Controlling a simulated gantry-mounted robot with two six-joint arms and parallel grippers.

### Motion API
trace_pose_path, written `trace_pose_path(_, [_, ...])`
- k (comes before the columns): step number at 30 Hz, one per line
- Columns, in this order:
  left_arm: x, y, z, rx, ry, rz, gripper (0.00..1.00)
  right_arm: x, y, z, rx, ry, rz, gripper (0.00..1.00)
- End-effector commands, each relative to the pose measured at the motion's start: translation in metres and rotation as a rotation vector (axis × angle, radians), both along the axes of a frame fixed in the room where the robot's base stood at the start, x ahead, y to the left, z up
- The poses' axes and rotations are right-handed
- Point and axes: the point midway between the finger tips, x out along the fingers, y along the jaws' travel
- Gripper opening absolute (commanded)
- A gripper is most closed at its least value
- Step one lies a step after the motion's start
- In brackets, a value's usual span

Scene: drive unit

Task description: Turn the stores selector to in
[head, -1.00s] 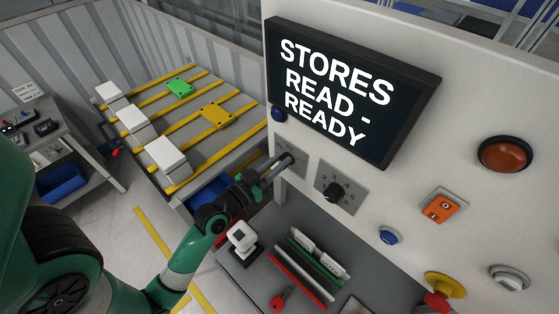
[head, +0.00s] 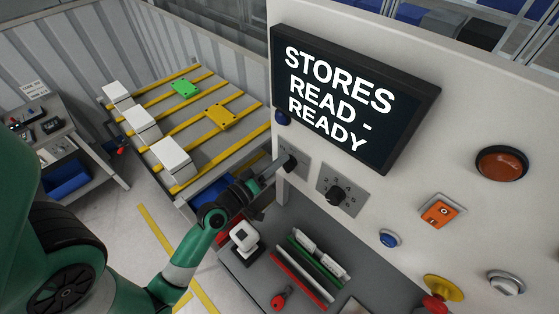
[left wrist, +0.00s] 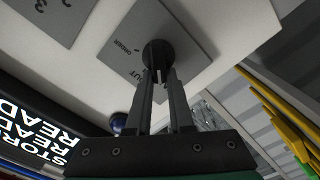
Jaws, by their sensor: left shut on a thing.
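The stores selector is a round black knob (left wrist: 158,54) on a grey plate (left wrist: 190,32) in the left wrist view. The word OUT and another small label show on the plate beside the knob; the rest is hidden by my fingers. In the head view the knob (head: 290,163) sits on the panel below the screen's left side. My left gripper (left wrist: 158,75) reaches the knob and is shut on it; it also shows in the head view (head: 281,165). The screen (head: 350,95) reads STORES, READ -, READY. My right gripper is out of view.
A numbered dial (head: 336,196) is just right of the selector. Blue buttons (head: 389,239), an orange rocker switch (head: 440,211) and a red-brown lamp (head: 501,163) are on the panel. A white scanner-like device (head: 243,235) and racked cards (head: 310,262) stand on the shelf below.

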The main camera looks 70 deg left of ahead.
Motion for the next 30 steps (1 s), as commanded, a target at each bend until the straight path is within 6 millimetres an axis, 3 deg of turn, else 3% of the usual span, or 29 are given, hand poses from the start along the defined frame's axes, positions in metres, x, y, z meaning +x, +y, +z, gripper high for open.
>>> trace_pose_path(12, [-0.0011,0.0020,-0.0027,-0.165,-0.081,0.001,0.00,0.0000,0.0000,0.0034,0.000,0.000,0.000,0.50])
trace_pose_path(27, [-0.0011,0.0021,-0.0032,-0.183,-0.090,0.001,0.00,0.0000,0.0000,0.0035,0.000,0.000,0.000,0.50])
trace_pose_path(28, [-0.0010,0.0021,-0.0032,-0.183,-0.090,0.001,0.23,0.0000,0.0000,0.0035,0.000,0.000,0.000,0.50])
trace_pose_path(30, [-0.0010,0.0021,-0.0032,-0.182,-0.089,0.001,0.36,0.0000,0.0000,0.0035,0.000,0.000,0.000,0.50])
